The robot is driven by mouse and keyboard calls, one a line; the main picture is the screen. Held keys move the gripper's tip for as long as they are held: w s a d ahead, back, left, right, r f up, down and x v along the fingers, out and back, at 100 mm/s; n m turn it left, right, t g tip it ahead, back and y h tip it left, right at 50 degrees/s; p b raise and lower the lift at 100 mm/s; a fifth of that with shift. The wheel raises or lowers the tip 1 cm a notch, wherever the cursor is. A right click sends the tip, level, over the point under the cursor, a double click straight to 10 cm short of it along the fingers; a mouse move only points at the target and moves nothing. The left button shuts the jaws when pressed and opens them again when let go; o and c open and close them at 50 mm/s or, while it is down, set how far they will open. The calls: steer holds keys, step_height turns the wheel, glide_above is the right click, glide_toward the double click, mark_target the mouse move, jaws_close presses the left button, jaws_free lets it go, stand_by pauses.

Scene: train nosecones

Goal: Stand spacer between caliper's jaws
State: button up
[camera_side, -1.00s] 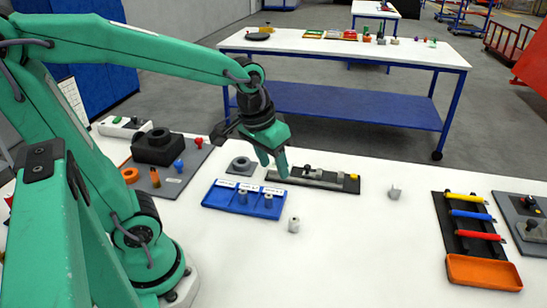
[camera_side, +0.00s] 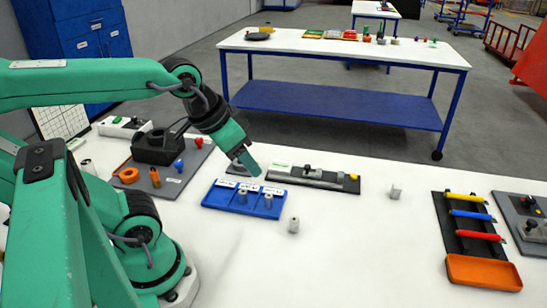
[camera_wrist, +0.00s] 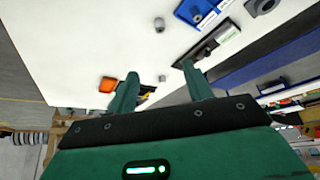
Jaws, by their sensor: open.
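The caliper (camera_side: 310,179) is a long dark bar with raised grey parts and a yellow piece at its right end. It lies behind and right of the blue tray; its jaws are too small to make out. Grey spacer-like cylinders stand in the tray (camera_side: 225,205). Another grey cylinder (camera_side: 293,225) stands upright on the white table in front, also in the wrist view (camera_wrist: 159,24). Which one is the task's spacer I cannot tell. My gripper (camera_side: 247,166) is tilted above the tray's back edge. In the wrist view my gripper (camera_wrist: 160,82) is open and empty.
A small grey piece (camera_side: 395,191) stands right of the caliper. A dark rack with coloured handles (camera_side: 445,210) and an orange bin (camera_side: 484,271) are at the right. A grey board (camera_side: 177,185) with a black block is at the left.

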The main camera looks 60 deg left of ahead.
steer(key=shift+w, duration=0.1)
steer(key=n+g, duration=0.4)
steer(key=g, duration=0.1)
glide_above(294, 219)
steer(key=f, duration=1.5)
steer(key=shift+s+f, duration=0.1)
steer(key=shift+s, duration=0.1)
steer(key=shift+w+f+n+g, duration=0.15)
steer(key=shift+f+n+g, duration=0.15)
steer(key=shift+f, duration=1.45)
steer(key=shift+f, duration=0.1)
steer(key=shift+f, duration=2.55)
steer(key=shift+w, duration=0.1)
